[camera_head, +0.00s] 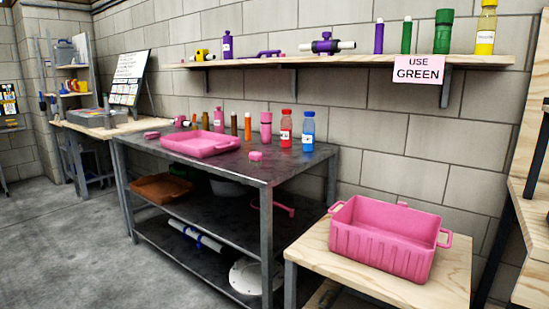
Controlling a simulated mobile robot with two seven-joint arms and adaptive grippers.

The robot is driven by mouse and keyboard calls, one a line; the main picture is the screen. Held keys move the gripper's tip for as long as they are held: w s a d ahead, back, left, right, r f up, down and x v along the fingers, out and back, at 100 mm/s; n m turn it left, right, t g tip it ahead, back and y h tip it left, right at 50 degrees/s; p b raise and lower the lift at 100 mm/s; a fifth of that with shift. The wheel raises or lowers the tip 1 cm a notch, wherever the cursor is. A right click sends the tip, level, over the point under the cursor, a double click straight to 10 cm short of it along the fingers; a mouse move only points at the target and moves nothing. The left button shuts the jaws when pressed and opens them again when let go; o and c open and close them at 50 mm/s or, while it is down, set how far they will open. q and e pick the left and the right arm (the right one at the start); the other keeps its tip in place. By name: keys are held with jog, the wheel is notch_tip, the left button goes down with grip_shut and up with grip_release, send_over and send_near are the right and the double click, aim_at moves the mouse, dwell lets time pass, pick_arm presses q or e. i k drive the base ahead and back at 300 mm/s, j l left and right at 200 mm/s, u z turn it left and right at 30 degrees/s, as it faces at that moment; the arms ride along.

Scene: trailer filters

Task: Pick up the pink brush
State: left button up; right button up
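No thing in view is clearly a pink brush; several small pink things could be it. A small pink block-like thing (256,156) lies at the front right of the dark metal table (255,173). Another small pink piece (151,135) lies at that table's left end. A thin, curved pink thing (285,208) is under the tabletop at the right, on or above the lower shelf. They are too small to make out bristles. Neither of my grippers is in view.
A pink tray (201,144), bottles and upright tubes stand on the metal table. A pink bin (385,238) sits on a wooden table (310,250). A wall shelf (350,61) carries a "USE GREEN" sign (418,71). The floor (60,240) at left is clear.

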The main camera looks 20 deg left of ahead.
aim_at(255, 157)
jog(key=j+z, duration=0.2)
jog(key=j, duration=0.35)
jog(key=k+j+z, duration=0.15)
jog(key=j, duration=0.95)
jog(key=k+j+z, duration=0.1)
jog(key=j, duration=0.5)
